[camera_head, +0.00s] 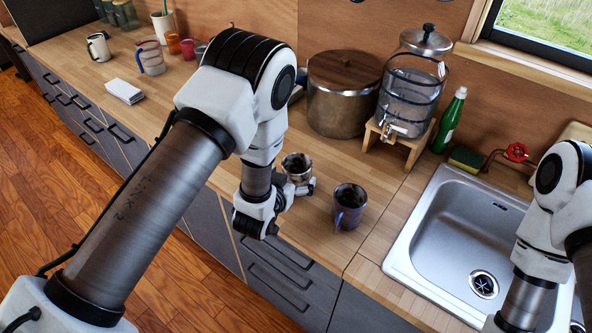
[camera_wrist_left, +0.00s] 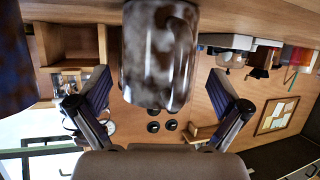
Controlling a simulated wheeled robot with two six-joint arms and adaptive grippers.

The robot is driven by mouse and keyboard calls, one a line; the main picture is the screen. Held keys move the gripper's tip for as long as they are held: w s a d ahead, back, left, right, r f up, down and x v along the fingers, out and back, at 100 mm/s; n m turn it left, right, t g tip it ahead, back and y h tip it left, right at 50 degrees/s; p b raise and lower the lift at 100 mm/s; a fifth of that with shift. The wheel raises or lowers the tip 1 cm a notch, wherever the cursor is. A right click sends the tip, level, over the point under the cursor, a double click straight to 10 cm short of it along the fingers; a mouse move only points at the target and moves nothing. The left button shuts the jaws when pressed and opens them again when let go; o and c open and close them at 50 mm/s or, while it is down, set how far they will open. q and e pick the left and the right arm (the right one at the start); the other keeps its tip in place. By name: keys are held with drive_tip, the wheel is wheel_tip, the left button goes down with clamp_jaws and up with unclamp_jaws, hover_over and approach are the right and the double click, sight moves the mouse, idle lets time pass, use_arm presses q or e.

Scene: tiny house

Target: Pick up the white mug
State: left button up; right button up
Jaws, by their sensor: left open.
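A mug with blotchy brown and whitish sides (camera_head: 297,164) stands on the wooden counter beside my left gripper (camera_head: 299,187). In the left wrist view the blotchy mug (camera_wrist_left: 160,55) fills the top middle, in line with the gap between the two spread fingers of the left gripper (camera_wrist_left: 160,92). The fingers are open, with space on both sides of the mug. In the head view the gripper partly hides the mug's lower part. My right arm shows at the right, but its gripper is out of the picture.
A dark blue mug (camera_head: 348,205) stands just right of the blotchy one. A large pot (camera_head: 343,105) and a glass dispenser (camera_head: 408,95) stand behind. The sink (camera_head: 450,245) is to the right. A white mug with a dark handle (camera_head: 98,46) stands far left.

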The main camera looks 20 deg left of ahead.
sight(298, 166)
use_arm(q)
drive_tip(key=x, duration=0.3)
drive_tip(key=shift+s+d+f, duration=0.1)
drive_tip(key=shift+s, duration=0.1)
drive_tip(key=c, duration=1.3)
drive_tip(key=shift+r, duration=0.2)
